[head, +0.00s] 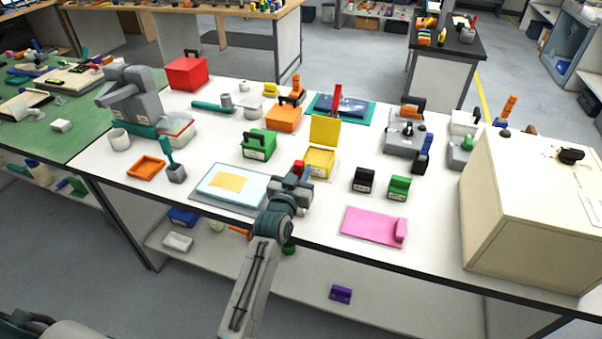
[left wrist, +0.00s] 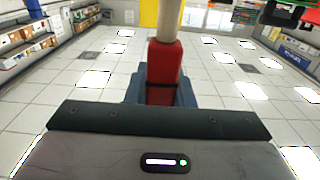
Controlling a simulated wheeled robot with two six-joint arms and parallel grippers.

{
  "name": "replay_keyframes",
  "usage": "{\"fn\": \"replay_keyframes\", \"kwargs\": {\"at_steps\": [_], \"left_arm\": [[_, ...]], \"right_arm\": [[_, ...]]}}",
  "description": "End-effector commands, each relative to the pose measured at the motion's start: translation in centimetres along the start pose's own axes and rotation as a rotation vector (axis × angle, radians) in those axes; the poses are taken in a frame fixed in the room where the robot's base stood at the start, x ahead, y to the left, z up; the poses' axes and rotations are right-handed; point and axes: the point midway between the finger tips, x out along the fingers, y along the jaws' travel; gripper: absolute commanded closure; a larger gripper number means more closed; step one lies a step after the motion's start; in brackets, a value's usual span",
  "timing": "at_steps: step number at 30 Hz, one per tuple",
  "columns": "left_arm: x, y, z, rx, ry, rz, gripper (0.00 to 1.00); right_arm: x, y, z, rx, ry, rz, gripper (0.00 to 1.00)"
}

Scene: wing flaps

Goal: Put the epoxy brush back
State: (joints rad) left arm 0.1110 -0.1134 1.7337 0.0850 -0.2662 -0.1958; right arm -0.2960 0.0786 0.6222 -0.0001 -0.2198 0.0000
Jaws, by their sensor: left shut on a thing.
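My left gripper (head: 297,178) is over the front of the white table, just right of the pale blue sheet with a yellow patch (head: 228,183). It is shut on a slim thing with a red part and a beige shaft, which I take for the epoxy brush (left wrist: 166,62). In the left wrist view the red part sits between the blue-grey jaws and the shaft points away from the wrist. Bristles cannot be made out. A small grey cup (head: 177,174) with a teal stick in it stands left of the sheet. My right gripper is not in view.
A yellow open box (head: 320,163) stands just behind the gripper. Black and green blocks (head: 399,188) and a pink board (head: 373,227) lie to the right. An orange tray (head: 146,168) is at left. A large beige cabinet (head: 535,205) blocks the right end.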

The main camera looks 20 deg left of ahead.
Motion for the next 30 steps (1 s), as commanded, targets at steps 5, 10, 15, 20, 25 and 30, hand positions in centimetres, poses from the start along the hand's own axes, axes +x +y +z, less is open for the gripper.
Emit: {"fn": "replay_keyframes", "kwargs": {"at_steps": [5, 10, 15, 20, 25, 30], "left_arm": [[0.0, 0.0, 1.4, -0.001, 0.001, -0.001, 1.00], [0.0, 0.0, 1.4, 0.000, 0.002, -0.001, 1.00], [0.0, 0.0, 1.9, 0.000, 0.002, -0.001, 1.00], [0.0, 0.0, 1.7, 0.000, 0.001, -0.001, 0.57], [0.0, 0.0, 1.7, 0.000, 0.001, -0.001, 0.57], [-0.2, 0.0, 1.4, 0.000, 0.001, -0.001, 0.57]], "right_arm": [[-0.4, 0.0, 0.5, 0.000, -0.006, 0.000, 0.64], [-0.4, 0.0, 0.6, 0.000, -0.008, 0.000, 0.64], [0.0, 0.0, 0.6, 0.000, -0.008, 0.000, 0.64], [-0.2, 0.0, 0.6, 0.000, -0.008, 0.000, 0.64], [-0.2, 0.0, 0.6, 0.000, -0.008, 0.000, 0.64], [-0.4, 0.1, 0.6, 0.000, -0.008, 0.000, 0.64]]}}
